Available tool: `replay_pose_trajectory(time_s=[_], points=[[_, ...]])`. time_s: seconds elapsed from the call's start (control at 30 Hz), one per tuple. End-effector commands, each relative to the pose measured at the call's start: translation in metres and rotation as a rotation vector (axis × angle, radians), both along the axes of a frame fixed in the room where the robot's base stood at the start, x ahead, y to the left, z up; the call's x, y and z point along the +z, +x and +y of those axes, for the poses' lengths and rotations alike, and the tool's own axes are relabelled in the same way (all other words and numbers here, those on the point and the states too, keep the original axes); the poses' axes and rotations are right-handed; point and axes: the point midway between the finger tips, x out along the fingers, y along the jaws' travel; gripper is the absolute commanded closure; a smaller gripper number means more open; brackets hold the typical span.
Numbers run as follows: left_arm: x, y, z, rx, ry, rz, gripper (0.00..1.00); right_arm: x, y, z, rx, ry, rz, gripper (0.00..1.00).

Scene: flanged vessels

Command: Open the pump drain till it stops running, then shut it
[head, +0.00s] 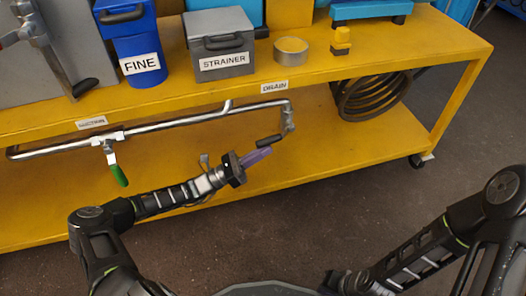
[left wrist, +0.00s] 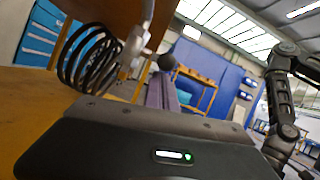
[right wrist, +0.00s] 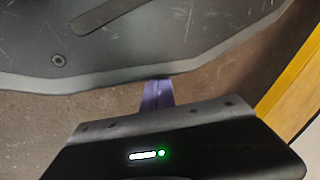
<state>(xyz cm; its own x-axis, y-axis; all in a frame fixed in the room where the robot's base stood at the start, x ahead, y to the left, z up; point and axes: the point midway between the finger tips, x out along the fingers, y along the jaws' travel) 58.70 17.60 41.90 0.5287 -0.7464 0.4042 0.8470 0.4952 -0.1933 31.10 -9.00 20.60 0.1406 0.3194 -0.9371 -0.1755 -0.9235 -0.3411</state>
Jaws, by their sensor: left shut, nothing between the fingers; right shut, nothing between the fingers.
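The drain valve (head: 289,118) hangs at the right end of the silver pipe (head: 190,121), below the "DRAIN" label (head: 275,87). Its black-gripped lever (head: 268,140) points left and slightly down. No liquid is visible at it. My left gripper (head: 258,156), with purple fingers, is shut and empty just below the lever; contact cannot be told. In the left wrist view the fingers (left wrist: 160,92) point towards the lever's dark end (left wrist: 166,62), with the metal valve (left wrist: 134,45) to the left. My right gripper (right wrist: 158,95) is shut and empty, low near my base.
A green-handled suction valve (head: 116,170) hangs on the pipe's left part. A coiled dark hose (head: 372,95) is at the right under the yellow bench (head: 440,45). A strainer box (head: 220,45), a blue "FINE" container (head: 138,40) and a round tin (head: 291,52) stand on top.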

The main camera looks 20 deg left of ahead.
Motion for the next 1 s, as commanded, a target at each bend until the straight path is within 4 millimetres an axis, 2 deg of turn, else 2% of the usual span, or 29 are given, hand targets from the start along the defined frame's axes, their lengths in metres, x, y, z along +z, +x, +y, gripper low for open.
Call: replay_pose_trajectory(time_s=[0.2,0.4,0.87,1.0], points=[[0.021,-0.002,0.004,0.0,0.075,0.045,1.0,0.043,-0.005,-0.001,0.007,0.002,0.012,1.0],[0.027,-0.004,0.006,-0.001,0.156,0.095,1.0,0.074,-0.011,-0.001,0.015,0.005,0.028,1.0],[0.022,-0.004,0.007,0.0,0.174,0.109,1.0,0.074,-0.013,-0.001,0.016,0.005,0.033,1.0],[0.015,-0.005,0.006,-0.001,0.173,0.109,1.0,0.069,-0.012,-0.001,0.016,0.005,0.031,1.0]])
